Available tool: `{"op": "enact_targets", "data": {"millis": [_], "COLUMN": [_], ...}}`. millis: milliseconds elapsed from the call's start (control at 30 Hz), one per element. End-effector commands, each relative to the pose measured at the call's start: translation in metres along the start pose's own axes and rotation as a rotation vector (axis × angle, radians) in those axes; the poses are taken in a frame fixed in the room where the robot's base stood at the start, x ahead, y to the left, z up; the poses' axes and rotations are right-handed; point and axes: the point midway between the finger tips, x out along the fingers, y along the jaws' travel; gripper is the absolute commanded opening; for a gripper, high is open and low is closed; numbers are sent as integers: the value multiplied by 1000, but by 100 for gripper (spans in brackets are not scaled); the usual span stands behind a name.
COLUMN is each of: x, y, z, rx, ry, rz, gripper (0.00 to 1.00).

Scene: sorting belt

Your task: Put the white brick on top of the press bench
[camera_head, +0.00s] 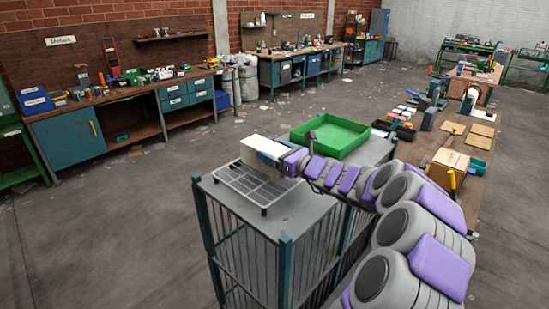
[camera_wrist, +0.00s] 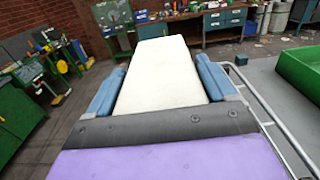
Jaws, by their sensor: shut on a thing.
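The white brick (camera_head: 262,148) is a long pale block in my gripper (camera_wrist: 160,82). In the wrist view, the white brick (camera_wrist: 160,75) lies between two blue fingers, one along each side, and points away from the wrist. In the head view, my gripper (camera_head: 278,160) is over the far part of a wire rack (camera_head: 255,187) on a grey cage-sided stand (camera_head: 290,215). I cannot tell whether the brick touches the rack. A long wooden bench (camera_head: 465,188) at the right carries a blue press-like machine (camera_head: 433,93); no readable label confirms it as the press bench.
A green tray (camera_head: 330,136) stands on the stand just beyond my gripper. A cardboard box (camera_head: 447,168) and several small things lie on the right-hand bench. A cluttered workbench (camera_head: 75,137) lines the left wall.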

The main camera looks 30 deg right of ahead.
Motion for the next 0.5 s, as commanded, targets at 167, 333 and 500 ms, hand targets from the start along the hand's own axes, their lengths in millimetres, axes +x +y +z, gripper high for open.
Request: {"op": "enact_targets", "data": {"millis": [167, 333, 500], "x": [0, 0, 0], "y": [0, 0, 1], "z": [-7, -7, -6], "rx": [-1, -1, -2], "ry": [-1, 0, 0], "rz": [-1, -1, 0], "gripper": [40, 92, 100]}}
